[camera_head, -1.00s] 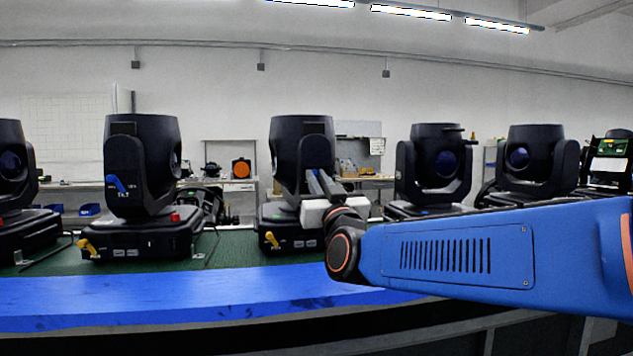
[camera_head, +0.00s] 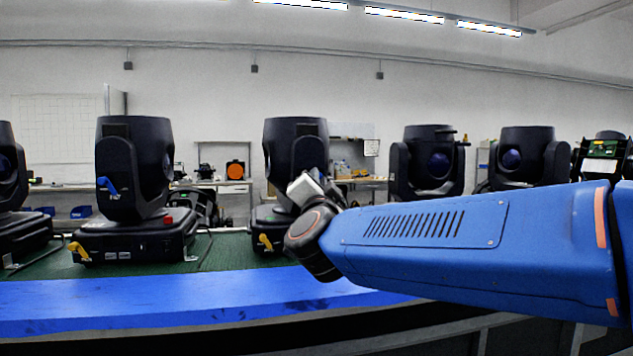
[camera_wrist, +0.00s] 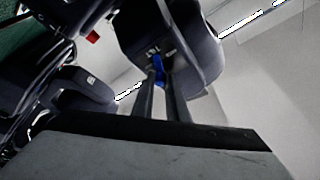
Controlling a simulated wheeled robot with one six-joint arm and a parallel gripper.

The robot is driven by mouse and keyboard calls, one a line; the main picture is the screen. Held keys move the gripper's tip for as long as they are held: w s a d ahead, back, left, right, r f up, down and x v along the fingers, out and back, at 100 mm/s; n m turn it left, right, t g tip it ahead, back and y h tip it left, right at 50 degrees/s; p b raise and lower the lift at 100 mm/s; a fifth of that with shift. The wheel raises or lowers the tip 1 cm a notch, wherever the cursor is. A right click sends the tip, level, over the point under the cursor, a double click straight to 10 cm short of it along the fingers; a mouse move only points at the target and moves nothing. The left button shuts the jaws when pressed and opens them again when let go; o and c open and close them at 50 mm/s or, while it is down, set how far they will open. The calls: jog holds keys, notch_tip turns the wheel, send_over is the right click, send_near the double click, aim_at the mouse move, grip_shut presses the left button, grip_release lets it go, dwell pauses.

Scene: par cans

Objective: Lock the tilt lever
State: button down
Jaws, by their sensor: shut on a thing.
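The black moving-head light (camera_head: 292,142) stands in the middle of the row in the head view. My gripper (camera_head: 306,188) is in front of its yoke arm and hides its tilt lever there. In the wrist view the light's yoke (camera_wrist: 190,50) carries a white label, and the small blue tilt lever (camera_wrist: 158,70) sits between the tips of my gripper's two fingers (camera_wrist: 160,82). The fingers are shut on the lever. I cannot tell from these frames whether the lever is fully at its end position.
A similar light (camera_head: 135,165) with a blue lever (camera_head: 107,186) stands to the left; more lights (camera_head: 428,160) stand to the right. A yellow lever (camera_head: 265,242) sticks out of the middle light's base. The blue table edge (camera_head: 190,300) in front is clear.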

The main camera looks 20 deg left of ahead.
jog(key=shift+m, duration=0.5)
jog(key=c, duration=1.7)
grip_release()
jog(key=shift+c, duration=0.2)
jog(key=v, duration=1.7)
jog(key=shift+s, duration=0.2)
jog(key=shift+r, duration=0.15)
